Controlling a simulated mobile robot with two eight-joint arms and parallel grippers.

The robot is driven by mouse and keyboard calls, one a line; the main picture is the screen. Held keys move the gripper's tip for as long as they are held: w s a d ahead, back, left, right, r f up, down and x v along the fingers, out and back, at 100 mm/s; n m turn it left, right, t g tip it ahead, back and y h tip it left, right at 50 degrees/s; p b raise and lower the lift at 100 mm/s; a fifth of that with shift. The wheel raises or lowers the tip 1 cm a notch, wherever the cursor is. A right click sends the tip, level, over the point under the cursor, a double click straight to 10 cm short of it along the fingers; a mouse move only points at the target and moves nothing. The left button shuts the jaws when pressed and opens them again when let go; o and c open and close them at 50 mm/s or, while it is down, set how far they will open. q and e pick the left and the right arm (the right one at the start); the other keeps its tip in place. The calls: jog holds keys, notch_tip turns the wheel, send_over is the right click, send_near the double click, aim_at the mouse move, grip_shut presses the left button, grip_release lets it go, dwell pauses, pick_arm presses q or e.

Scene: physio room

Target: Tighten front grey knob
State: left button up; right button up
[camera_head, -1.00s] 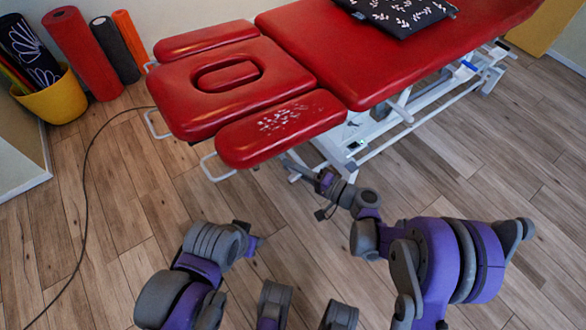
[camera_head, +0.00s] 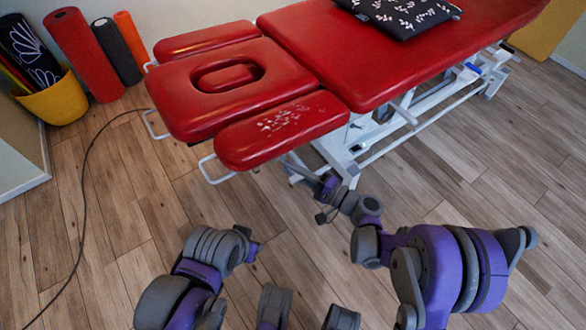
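The red treatment table (camera_head: 400,60) stands across the top, with a split head section (camera_head: 190,80) at its left end. I cannot make out a front grey knob; the front red armrest pad (camera_head: 283,128) hides what lies beneath it. My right gripper (camera_head: 298,166) reaches up from the right to just under that pad, beside the white frame. Its fingertips are partly hidden, and I cannot tell whether it touches anything or is open. My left arm (camera_head: 210,250) is folded low, left of centre; its gripper is not clearly visible.
White metal legs and crossbars (camera_head: 400,125) run under the table. A white looped handle (camera_head: 212,170) sticks out below the front pad. A black cable (camera_head: 86,190) lies on the wooden floor. A yellow bucket (camera_head: 58,103) and upright foam rollers (camera_head: 84,55) stand at back left. A patterned black cushion (camera_head: 405,14) lies on the table.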

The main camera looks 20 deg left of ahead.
jog(key=o, duration=0.5)
jog(key=shift+c, duration=0.2)
jog(key=p+v, duration=0.1)
jog(key=v, duration=0.9)
jog(key=shift+d, duration=0.4)
jog(key=shift+s, duration=0.1)
